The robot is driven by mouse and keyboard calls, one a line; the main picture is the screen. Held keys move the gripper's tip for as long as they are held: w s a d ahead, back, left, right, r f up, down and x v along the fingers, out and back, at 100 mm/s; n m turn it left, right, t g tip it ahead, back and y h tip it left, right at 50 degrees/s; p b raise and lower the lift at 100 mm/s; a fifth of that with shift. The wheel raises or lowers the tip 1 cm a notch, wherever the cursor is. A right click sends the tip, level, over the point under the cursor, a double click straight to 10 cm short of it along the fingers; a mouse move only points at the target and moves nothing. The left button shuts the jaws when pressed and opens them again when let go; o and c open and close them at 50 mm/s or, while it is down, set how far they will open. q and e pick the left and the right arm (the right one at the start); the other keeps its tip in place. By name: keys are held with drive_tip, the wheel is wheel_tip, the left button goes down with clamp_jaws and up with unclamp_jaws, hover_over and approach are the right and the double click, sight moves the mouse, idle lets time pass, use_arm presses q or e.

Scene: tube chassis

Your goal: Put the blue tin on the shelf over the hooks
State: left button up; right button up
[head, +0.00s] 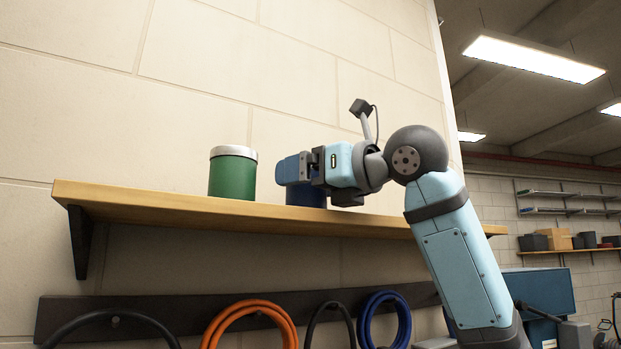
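The blue tin (309,197) is mostly hidden behind my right gripper. Its dark blue lower part shows at the shelf top, and its lid is hidden. The wooden shelf (150,201) runs along the wall above a dark rail of hooks (190,312). My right gripper (293,169) reaches in from the right at the height of the tin, just above the shelf, with its fingers pointing left. The fingers overlap the tin in this view. Whether they are closed on it cannot be seen. My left gripper is out of view.
A green tin (232,176) with a pale lid stands on the shelf to the left. An orange coil (246,308), a blue coil (366,318) and black loops (100,317) hang from the hooks. The shelf's left end is bare.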

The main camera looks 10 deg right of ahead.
drive_tip(key=shift+r, duration=0.1)
drive_tip(key=shift+s+d, duration=0.1)
drive_tip(key=shift+s, duration=0.05)
drive_tip(key=b+v, duration=0.4)
drive_tip(key=v, duration=0.7)
drive_tip(key=shift+s+d, duration=0.25)
